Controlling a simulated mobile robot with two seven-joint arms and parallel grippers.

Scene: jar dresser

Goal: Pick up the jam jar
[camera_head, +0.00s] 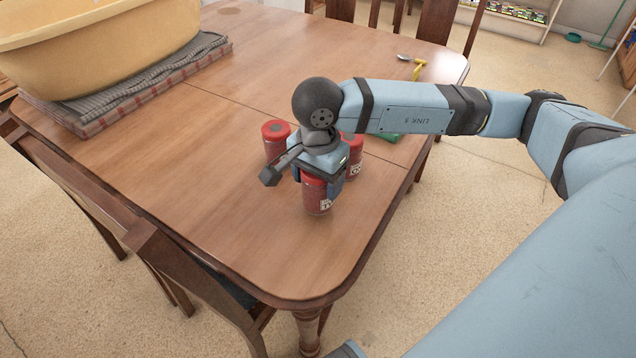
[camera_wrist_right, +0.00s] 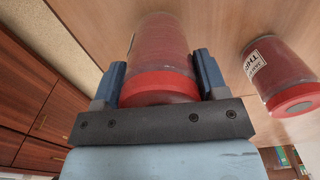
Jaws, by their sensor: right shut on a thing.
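A red jar (camera_head: 316,197) with a paper label stands near the front right corner of the wooden table. My right gripper (camera_head: 321,178) comes down on it from above, with a finger on each side. In the right wrist view the jar (camera_wrist_right: 160,48) with its red lid sits between the two fingers of the gripper (camera_wrist_right: 160,78), which is shut on it. Two similar red jars stand behind, one to the left (camera_head: 276,140) and one to the right (camera_head: 353,156), partly hidden by the gripper. My left gripper is not in view.
A large yellow tub (camera_head: 95,45) stands on a folded striped cloth (camera_head: 150,86) at the back left. A green thing lies partly hidden behind my right arm. A spoon and a yellow item (camera_head: 417,70) lie at the far right.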

